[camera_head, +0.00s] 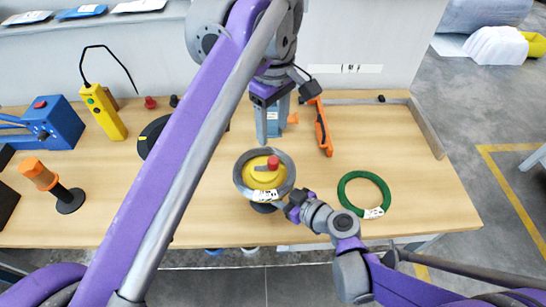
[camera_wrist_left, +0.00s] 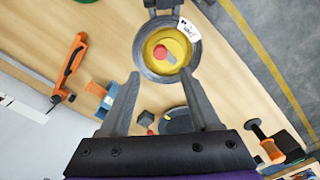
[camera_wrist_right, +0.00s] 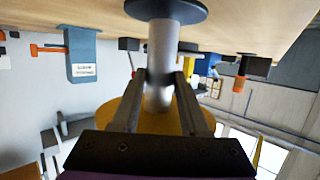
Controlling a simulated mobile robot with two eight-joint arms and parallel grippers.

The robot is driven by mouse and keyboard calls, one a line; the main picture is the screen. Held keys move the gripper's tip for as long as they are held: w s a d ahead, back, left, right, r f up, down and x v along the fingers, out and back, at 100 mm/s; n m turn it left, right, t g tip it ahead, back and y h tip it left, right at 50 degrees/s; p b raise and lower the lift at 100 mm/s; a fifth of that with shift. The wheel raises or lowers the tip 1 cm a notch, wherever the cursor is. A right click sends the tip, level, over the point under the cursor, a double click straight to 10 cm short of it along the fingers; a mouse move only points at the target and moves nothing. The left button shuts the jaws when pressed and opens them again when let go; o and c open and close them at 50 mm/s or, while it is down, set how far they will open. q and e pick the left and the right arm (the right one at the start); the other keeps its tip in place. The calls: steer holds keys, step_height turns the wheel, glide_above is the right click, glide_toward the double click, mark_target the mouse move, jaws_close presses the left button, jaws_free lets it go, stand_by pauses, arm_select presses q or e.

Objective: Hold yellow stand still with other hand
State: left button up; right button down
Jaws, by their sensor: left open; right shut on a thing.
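The yellow stand (camera_head: 260,178) stands upright near the front edge of the table, with a red knob (camera_head: 273,163) on its disc. A grey coil (camera_head: 239,177) with a white label lies around the disc. My right gripper (camera_head: 284,208) reaches in from the right, below the disc. In the right wrist view it is shut on the silver post (camera_wrist_right: 163,45), between base and disc. My left gripper (camera_head: 270,128) is open and empty behind the stand; its fingers (camera_wrist_left: 160,76) point toward the stand (camera_wrist_left: 177,62), which shows beyond the tips.
A green coil (camera_head: 345,199) with a label lies to the right. Behind the stand are a blue-grey holder (camera_wrist_right: 84,55) and an orange tool (camera_head: 322,130). A yellow control box (camera_head: 103,112), a blue machine (camera_head: 52,122) and an orange-handled tool (camera_head: 40,174) are left.

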mark_target(273, 160)
arm_select(q)
step_height(273, 160, down, 11)
steer(key=shift+r, duration=0.1)
stand_by(0.3)
steer(key=shift+c, duration=0.2)
jaws_close()
